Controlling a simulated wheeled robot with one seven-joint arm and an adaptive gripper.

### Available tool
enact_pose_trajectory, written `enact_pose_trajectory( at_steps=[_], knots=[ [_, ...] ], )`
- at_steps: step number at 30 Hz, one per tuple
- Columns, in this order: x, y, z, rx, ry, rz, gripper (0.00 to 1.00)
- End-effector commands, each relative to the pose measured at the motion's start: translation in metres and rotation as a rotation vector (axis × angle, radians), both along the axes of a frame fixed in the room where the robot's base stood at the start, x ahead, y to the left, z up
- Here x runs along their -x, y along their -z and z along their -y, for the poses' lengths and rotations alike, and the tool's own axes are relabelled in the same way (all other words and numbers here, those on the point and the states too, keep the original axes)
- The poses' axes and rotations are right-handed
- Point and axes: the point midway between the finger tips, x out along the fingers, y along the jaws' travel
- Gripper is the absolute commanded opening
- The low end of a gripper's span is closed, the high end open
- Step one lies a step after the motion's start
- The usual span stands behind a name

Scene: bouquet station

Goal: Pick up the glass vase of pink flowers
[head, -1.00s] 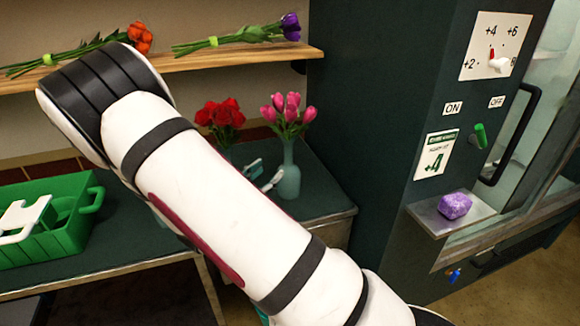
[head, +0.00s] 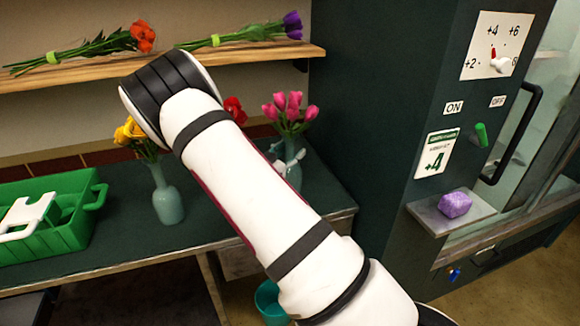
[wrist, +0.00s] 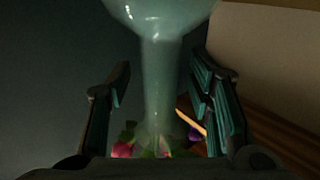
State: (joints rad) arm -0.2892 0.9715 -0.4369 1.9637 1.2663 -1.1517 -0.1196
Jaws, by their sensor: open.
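The glass vase (head: 295,177) is pale blue-green and stands upright at the right of the dark counter, with pink flowers (head: 290,107) in it. My arm partly hides it in the head view. My gripper (head: 284,161) is at the vase, mostly hidden behind my arm. In the wrist view the vase (wrist: 158,85) appears upside down, its neck between the two open fingers of my gripper (wrist: 163,75). Dark gaps show on both sides of the neck. Pink petals and leaves show at the bottom of that view.
A vase of yellow flowers (head: 166,196) stands left of my arm. Red flowers (head: 235,110) show behind it. A green caddy (head: 60,228) is at the left. A wooden shelf (head: 230,57) with loose bouquets runs above. A dark cabinet (head: 385,110) stands close on the right.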

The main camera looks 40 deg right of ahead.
Motion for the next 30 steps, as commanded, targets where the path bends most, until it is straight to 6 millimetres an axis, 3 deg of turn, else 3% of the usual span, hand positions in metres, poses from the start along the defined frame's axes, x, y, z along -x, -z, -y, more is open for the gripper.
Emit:
enact_pose_trajectory(
  at_steps=[6, 12, 25, 30],
  knots=[
    [-0.001, 0.000, 0.001, 0.000, -0.001, 0.000, 0.45],
    [-0.001, 0.000, 0.001, 0.000, -0.001, 0.000, 0.00],
    [-0.001, -0.003, 0.001, 0.003, 0.000, 0.003, 0.00],
    [-0.001, -0.014, 0.001, 0.003, -0.001, 0.005, 0.00]
  ],
)
